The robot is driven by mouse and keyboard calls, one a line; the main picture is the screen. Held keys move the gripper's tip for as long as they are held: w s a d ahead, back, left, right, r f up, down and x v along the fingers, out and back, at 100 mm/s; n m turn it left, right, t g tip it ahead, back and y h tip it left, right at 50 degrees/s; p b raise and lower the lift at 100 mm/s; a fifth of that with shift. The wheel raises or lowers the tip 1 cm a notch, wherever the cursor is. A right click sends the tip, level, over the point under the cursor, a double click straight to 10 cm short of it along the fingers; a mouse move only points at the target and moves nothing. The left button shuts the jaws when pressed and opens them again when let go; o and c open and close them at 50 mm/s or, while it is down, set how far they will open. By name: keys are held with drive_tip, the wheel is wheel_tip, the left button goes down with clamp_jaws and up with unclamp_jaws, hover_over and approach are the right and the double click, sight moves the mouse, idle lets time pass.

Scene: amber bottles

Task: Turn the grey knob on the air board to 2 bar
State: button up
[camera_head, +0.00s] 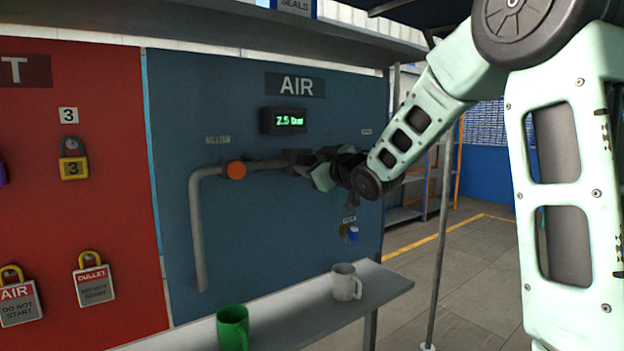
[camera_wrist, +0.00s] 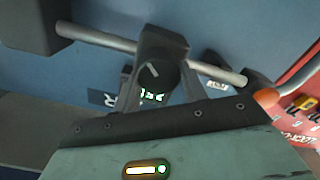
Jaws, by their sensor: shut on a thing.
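The blue air board (camera_head: 270,225) carries a display (camera_head: 284,121) that reads 2.5 bar in green. A grey pipe (camera_head: 197,235) runs up and across the board, with an orange knob (camera_head: 236,170) on it. My gripper (camera_head: 308,165) is at the pipe's right part, and my arm hides most of the fitting there. In the wrist view, the dark grey knob (camera_wrist: 155,74) with a pale pointer line sits between the fingers of my gripper (camera_wrist: 156,90), which is shut on it.
A shelf (camera_head: 300,310) below the board holds a green mug (camera_head: 232,328) and a grey mug (camera_head: 346,282). A red board (camera_head: 110,200) with padlocks and tags stands to the left. Open floor (camera_head: 470,275) lies to the right, with a thin grey post (camera_head: 438,240).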

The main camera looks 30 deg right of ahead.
drive_tip(key=n+b, duration=0.4)
drive_tip(key=b, duration=0.1)
drive_tip(key=n+b, duration=0.4)
drive_tip(key=b, duration=0.1)
drive_tip(key=shift+a+f+b, duration=0.15)
drive_tip(key=shift+f+b, duration=0.05)
drive_tip(key=shift+b, duration=0.2)
drive_tip(key=shift+n, duration=0.4)
drive_tip(key=o, duration=1)
drive_tip(key=shift+s, duration=0.1)
